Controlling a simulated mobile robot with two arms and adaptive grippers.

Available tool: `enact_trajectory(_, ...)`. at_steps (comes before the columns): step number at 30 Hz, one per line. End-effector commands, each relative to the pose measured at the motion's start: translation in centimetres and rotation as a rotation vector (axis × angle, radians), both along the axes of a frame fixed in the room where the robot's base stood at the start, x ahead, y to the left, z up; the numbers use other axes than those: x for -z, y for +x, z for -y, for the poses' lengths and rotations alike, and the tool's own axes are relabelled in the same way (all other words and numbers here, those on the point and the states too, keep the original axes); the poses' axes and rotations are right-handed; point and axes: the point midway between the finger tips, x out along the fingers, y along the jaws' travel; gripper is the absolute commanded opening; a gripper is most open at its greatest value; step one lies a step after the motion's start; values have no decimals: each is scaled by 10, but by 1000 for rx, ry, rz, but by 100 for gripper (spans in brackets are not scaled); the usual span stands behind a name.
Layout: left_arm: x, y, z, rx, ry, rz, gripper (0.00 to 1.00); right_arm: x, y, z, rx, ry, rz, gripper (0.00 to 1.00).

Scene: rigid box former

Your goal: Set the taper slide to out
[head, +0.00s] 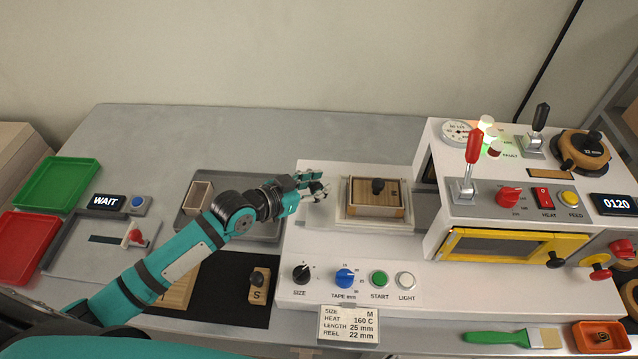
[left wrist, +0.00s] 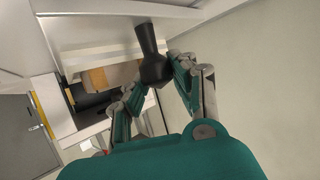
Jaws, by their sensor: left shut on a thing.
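My left gripper (head: 319,184) is at the left part of the white machine bed (head: 300,245), left of the wooden block. In the left wrist view, a black flared knob (left wrist: 154,68) stands between its fingers, and the gripper is shut on it. I take this knob to be the taper slide's handle; no label for it is readable. In the head view the gripper hides the knob, so the slide's position cannot be read. My right gripper is not in view.
The red lever (head: 473,148) and yellow-framed window (head: 500,243) are further right. A grey tray (head: 262,231) lies under my left arm.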

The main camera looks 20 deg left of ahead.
Motion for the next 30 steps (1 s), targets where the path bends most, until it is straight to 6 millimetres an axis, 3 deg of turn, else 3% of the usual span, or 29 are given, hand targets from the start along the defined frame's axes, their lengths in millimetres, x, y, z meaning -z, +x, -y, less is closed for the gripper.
enact_trajectory(11,1,-1,-1,1,1,-6,0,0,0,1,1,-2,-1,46)
enact_trajectory(12,1,-1,-1,0,1,-5,26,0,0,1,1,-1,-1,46)
enact_trajectory(18,1,-1,-1,1,1,-3,52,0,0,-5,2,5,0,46)
enact_trajectory(24,0,-1,-1,1,1,-2,52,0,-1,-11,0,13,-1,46)
enact_trajectory(30,-3,-8,-7,0,4,-1,52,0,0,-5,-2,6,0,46)
